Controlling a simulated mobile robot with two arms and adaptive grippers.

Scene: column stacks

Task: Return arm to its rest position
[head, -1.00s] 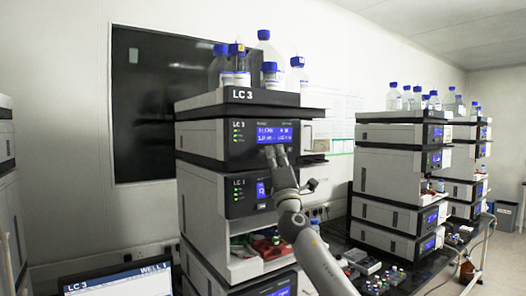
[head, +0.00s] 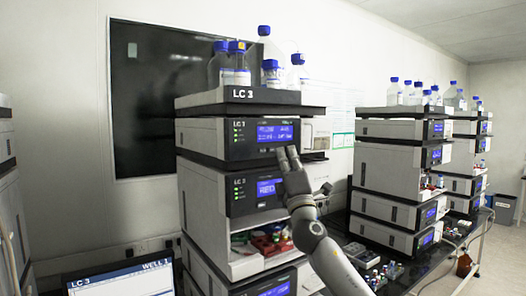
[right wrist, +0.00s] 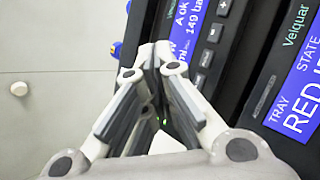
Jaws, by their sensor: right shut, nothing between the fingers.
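My right gripper (head: 288,153) is shut and empty in the head view, in front of the LC 3 stack, just below and right of the upper module's blue display (head: 274,133). In the right wrist view the same gripper (right wrist: 152,58) has its fingertips together close to the stack's dark front panel. Whether the fingertips touch the panel, I cannot tell. The lower module's blue display (head: 270,187) shows left of my right arm, and it also appears in the right wrist view (right wrist: 300,105) with the words TRAY STATE RED. My left gripper is not in view.
Blue-capped bottles (head: 235,75) stand on top of the LC 3 stack. Further stacks (head: 400,170) stand to the right. Small vials (head: 385,272) lie on the bench right of my arm. A laptop screen (head: 122,282) is at the lower left.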

